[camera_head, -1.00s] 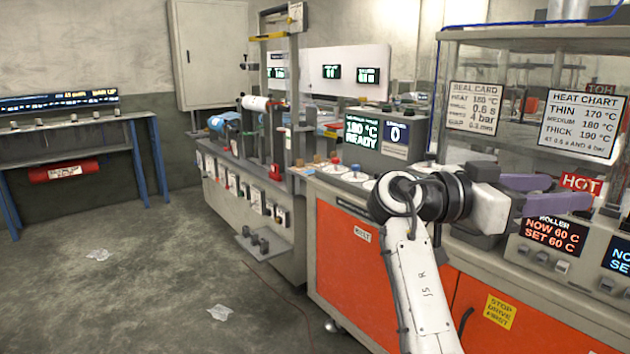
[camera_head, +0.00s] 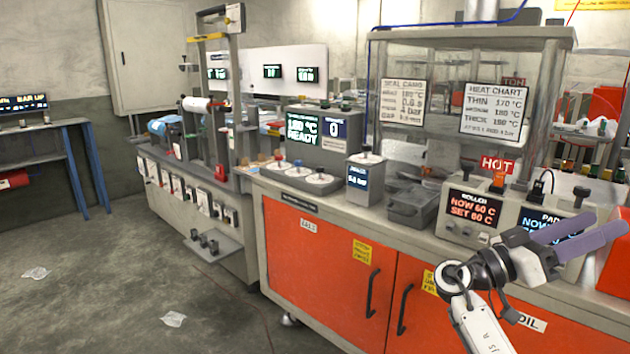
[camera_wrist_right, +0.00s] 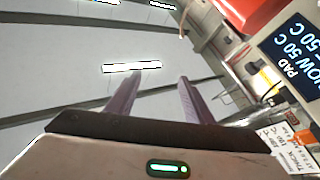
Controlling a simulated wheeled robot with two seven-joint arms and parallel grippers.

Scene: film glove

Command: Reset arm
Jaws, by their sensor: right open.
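My right gripper (camera_head: 592,229) is at the lower right of the head view, in front of the cabinet and the controller with the lit PAD display. Its two purple fingers point right and stand apart, with nothing visible between them. In the right wrist view the fingers (camera_wrist_right: 157,95) show apart and empty against the ceiling lights. My right forearm (camera_head: 483,325) rises from the bottom edge. My left gripper is not in view.
An orange-doored cabinet (camera_head: 325,265) carries a heat chart (camera_head: 494,110), a HOT sign (camera_head: 497,164), a grey bin (camera_head: 412,205) and a ROLLER display (camera_head: 472,209). Open floor (camera_head: 110,270) lies to the left, with scraps of film (camera_head: 173,319).

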